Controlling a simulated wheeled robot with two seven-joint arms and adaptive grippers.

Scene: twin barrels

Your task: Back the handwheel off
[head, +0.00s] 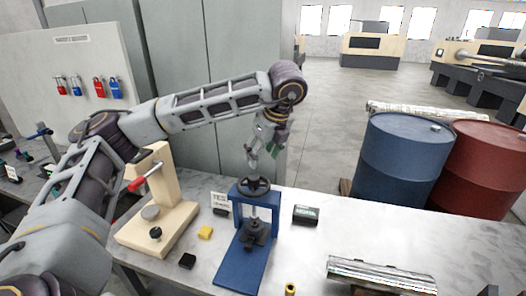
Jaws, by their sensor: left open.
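The handwheel (252,186) is a dark wheel on top of a blue press (239,262) that stands on the light workbench. A screw runs down from it to a dark clamp part (257,232) above the blue base. My left gripper (263,160) points down just above the handwheel, open, with nothing seen between its fingers. From this angle I cannot tell whether the fingertips touch the wheel's rim. My right gripper is not in view.
A beige press (165,225) with a red-handled lever stands left of the blue press. A metal piece (380,275) lies front right. Blue (400,165) and red (485,170) barrels stand behind the bench.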

